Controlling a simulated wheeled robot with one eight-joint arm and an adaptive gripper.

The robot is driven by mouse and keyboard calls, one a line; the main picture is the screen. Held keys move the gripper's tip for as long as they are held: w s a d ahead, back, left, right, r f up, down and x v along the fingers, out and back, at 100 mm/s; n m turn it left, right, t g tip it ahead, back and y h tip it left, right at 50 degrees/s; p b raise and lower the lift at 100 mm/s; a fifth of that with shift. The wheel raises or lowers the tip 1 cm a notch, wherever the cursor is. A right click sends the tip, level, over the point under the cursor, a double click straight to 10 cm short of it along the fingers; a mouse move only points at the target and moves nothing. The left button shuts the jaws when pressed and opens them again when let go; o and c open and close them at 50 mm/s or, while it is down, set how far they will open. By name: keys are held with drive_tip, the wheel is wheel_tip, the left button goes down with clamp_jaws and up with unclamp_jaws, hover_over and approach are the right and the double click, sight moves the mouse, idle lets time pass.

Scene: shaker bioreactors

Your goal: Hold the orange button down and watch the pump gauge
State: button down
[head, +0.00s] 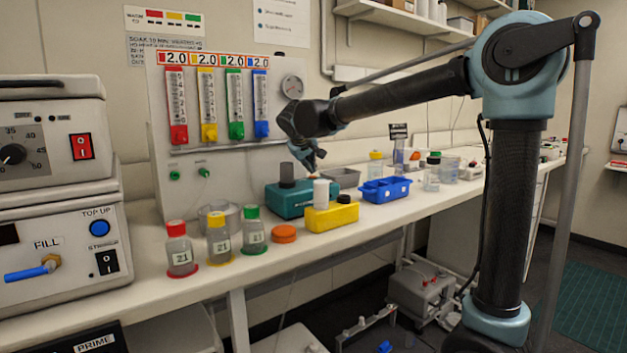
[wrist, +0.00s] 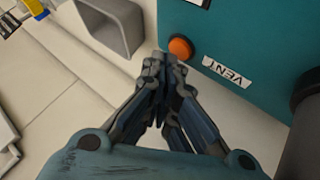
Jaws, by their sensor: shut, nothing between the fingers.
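The orange button (wrist: 180,48) is on the teal box (wrist: 225,35), beside a white VENT label (wrist: 227,71), in the wrist view. The teal box (head: 283,199) stands on the bench in the head view. My gripper (wrist: 165,62) is shut and empty, its fingertips just below the button in the wrist picture. The button's round face shows clear of the fingers there; I cannot tell whether they touch its edge. In the head view my gripper (head: 314,164) hangs over the box. A round gauge (head: 292,86) is on the upright panel; its reading is too small to tell.
A grey bin (head: 343,177) and a blue tray (head: 386,190) stand right of the teal box. A yellow block (head: 331,218) with a white cylinder is in front. Capped bottles (head: 218,236) stand left.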

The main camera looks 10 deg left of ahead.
drive_tip(key=shift+r, duration=0.3)
drive_tip(key=shift+r, duration=0.15)
drive_tip(key=shift+r, duration=2.4)
